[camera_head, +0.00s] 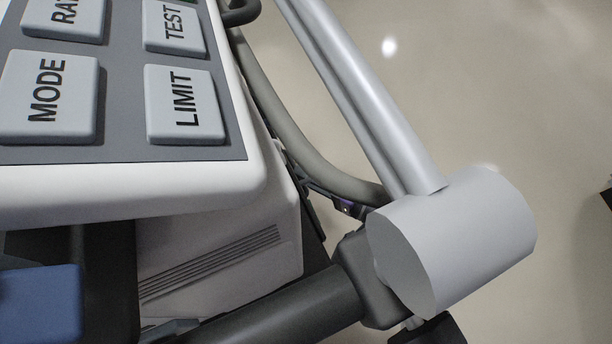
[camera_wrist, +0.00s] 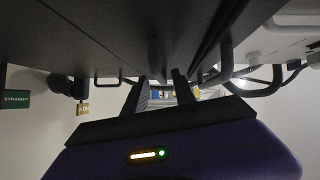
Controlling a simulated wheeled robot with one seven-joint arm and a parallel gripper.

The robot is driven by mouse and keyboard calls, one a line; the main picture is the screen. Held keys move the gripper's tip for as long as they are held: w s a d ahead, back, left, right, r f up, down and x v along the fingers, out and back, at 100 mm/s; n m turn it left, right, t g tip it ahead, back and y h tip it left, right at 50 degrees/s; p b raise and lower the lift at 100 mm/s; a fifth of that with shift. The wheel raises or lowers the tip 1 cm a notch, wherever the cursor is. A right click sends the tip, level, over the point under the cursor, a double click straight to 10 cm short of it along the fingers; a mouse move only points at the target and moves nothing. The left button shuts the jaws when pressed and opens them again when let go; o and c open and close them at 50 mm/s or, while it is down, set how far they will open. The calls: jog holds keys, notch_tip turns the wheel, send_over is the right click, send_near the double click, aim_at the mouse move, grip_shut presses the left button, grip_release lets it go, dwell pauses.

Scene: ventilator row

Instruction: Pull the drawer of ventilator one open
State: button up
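Part of a ventilator (camera_head: 200,195) fills the left of the head view, with large MODE, LIMIT and TEST keys on its tilted panel. I cannot tell whether it is ventilator one. Its drawer is not clearly identifiable in either view. My gripper (camera_wrist: 161,77) shows in the wrist view with its two dark fingers apart and nothing clearly between them. The fingers point toward a dark panelled surface (camera_wrist: 90,35) with a dark bar or handle shape near the tips; contact cannot be told. In the head view only a small purple bit of my gripper shows, beside the ventilator's right side.
A curved grey tube (camera_head: 290,130) runs along the ventilator's right side. A blue block (camera_head: 40,305) is at the lower left. A green STRAIGHT label (camera_wrist: 16,99) and a small yellow tag (camera_wrist: 82,109) hang at the left in the wrist view. Open floor (camera_head: 520,110) lies to the right.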

jog(key=shift+w+a, duration=0.15)
jog(key=shift+a, duration=0.05)
grip_shut()
jog(key=shift+f, duration=0.1)
dwell(1.3)
